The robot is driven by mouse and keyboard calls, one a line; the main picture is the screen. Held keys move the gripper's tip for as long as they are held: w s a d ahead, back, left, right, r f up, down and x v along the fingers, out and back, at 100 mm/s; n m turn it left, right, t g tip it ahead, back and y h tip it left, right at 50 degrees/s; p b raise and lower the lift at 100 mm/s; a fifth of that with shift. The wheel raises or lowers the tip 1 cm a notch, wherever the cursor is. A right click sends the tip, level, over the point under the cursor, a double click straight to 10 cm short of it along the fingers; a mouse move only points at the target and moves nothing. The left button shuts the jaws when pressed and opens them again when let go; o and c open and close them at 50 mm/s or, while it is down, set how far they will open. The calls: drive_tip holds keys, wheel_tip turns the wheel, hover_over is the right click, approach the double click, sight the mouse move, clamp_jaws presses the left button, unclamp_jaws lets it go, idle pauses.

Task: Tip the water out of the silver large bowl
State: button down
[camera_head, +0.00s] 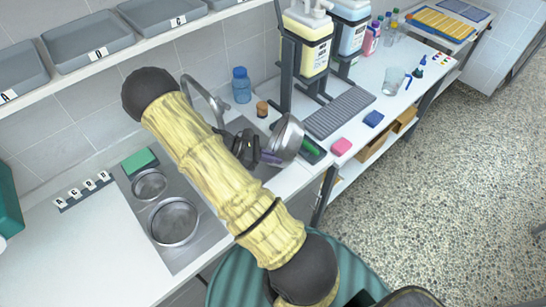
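A silver bowl (288,139) is tilted steeply on its side at the sink (266,171), with its open side not clearly visible. My gripper (267,157) is at the bowl's left edge and appears shut on its rim. My arm's yellow sleeve covers much of the sink and part of the gripper. Whether water is in the bowl or running out cannot be seen. Two other silver bowls stand upright on the steel drainboard at left: a smaller one (150,184) and a larger one (174,221).
A faucet (203,97) rises behind my arm. A green sponge (140,161) lies behind the smaller bowl. A blue bottle (241,85), a dispenser stand (291,72) and a dark drain rack (339,111) stand near the tilted bowl. Pink (341,146) and blue (374,119) sponges lie to its right.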

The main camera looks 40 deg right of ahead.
drive_tip(key=s+d+f+t+y+p, duration=0.1)
drive_tip(key=s+d+t+y+p, duration=0.3)
drive_tip(key=t+y+p, duration=0.3)
drive_tip(key=d+t+y, duration=0.1)
drive_tip(key=y, duration=0.2)
drive_tip(key=shift+s+f+m, duration=0.15)
drive_tip(key=shift+s+m, duration=0.1)
drive_tip(key=shift+m, duration=0.05)
idle(0.6)
drive_tip(key=shift+w, duration=0.1)
